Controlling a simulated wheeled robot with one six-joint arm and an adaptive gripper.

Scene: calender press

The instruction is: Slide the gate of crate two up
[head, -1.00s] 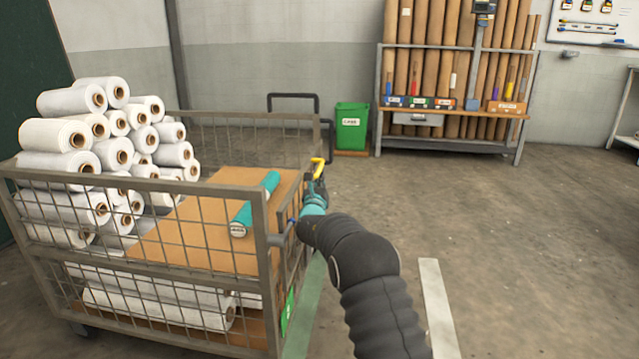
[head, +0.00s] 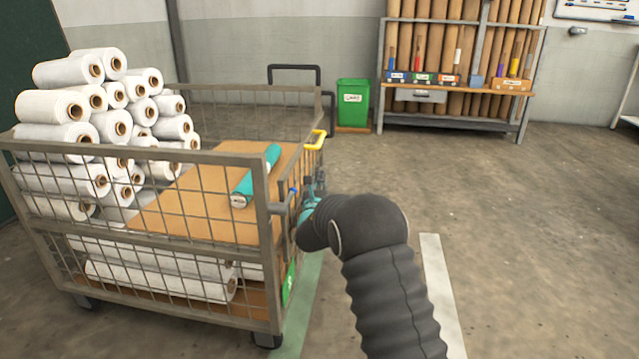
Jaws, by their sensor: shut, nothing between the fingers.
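The crate is a grey wire-mesh cage cart (head: 140,250) filling the left of the head view. A yellow handle (head: 317,140) stands at its right side, on what looks like the gate; the gate panel is seen nearly edge-on. I cannot tell how high the gate sits or read a crate number. My gripper (head: 314,187) is shut and empty, beside the cart's right side and below the yellow handle. It appears apart from the handle. My dark arm partly hides it, so contact with the gate cannot be told.
White rolls (head: 115,120) are stacked in the cart, with a teal roll (head: 257,176) on brown board (head: 190,215). A green bin (head: 353,104) and a rack of brown tubes (head: 455,118) stand behind. Floor to the right is open, with a white stripe (head: 440,285).

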